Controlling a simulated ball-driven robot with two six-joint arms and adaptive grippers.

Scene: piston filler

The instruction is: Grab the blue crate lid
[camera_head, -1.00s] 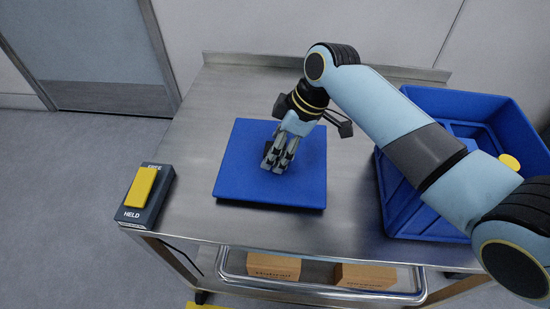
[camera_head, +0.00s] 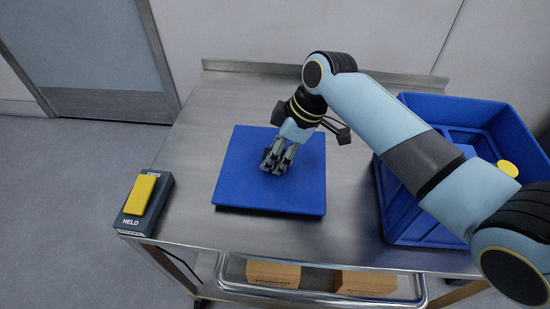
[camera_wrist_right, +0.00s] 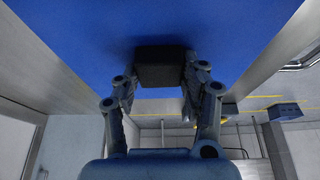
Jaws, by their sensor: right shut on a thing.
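The blue crate lid (camera_head: 240,185) is a flat square panel at the middle of the metal cart top. It also fills the upper part of the right wrist view (camera_wrist_right: 225,25). My right gripper (camera_head: 273,168) points down at the middle of the lid. In the right wrist view its two fingers (camera_wrist_right: 160,85) are shut on the lid's black block-like handle (camera_wrist_right: 161,66), one on each side. I cannot tell whether the lid rests on the cart or is slightly raised. My left gripper is not in view.
An open blue crate (camera_head: 405,228) stands right of the lid, partly hidden by my right arm, with a round yellow thing (camera_head: 507,168) at it. A dark box with a yellow rocker marked HELD (camera_head: 145,200) sits at the cart's left edge. Cardboard boxes (camera_head: 272,273) lie on the lower shelf.

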